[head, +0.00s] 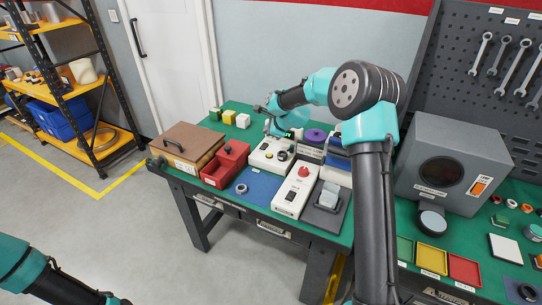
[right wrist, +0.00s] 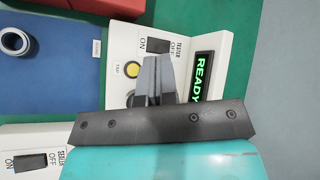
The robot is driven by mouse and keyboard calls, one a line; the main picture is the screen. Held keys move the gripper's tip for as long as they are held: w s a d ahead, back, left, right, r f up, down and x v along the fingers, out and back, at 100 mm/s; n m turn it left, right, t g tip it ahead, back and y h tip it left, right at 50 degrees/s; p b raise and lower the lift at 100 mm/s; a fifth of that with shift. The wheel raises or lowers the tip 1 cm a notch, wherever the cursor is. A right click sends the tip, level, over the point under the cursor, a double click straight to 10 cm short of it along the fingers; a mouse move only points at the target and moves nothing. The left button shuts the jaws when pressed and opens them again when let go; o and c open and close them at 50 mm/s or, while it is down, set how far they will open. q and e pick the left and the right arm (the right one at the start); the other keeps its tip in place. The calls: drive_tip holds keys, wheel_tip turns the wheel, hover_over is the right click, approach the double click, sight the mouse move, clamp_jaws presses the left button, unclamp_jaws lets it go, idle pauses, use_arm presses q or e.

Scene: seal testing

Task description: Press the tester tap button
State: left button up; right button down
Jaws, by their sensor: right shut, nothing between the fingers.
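The tester (head: 262,160) is a white box on the green table. In the right wrist view the tester (right wrist: 118,92) shows a round yellow tap button (right wrist: 131,69), a rocker switch marked ON and OFF, and a lit green READY display (right wrist: 203,72). My right gripper (right wrist: 152,66) is shut and empty, its fingertips over the tester just right of the yellow button, between it and the display. I cannot tell whether the fingers touch the panel. In the head view my right arm reaches over the table to the tester. My left gripper is out of frame at lower left.
The white sealer (head: 291,197), with a red knob, stands in front of the tester. A red box (head: 212,178) and a brown case (head: 186,148) are to its left. A metal ring (head: 241,189) lies on a blue mat (head: 262,184). Several small blocks sit behind.

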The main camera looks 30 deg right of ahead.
sight(269, 155)
drive_tip(key=shift+f, duration=0.1)
drive_tip(key=shift+f, duration=4.35)
drive_tip(key=shift+f, duration=0.1)
drive_tip(key=shift+f, duration=0.3)
drive_tip(key=shift+f, duration=0.4)
drive_tip(key=shift+r, duration=0.8)
drive_tip(key=shift+r, duration=0.1)
drive_tip(key=shift+r, duration=2.45)
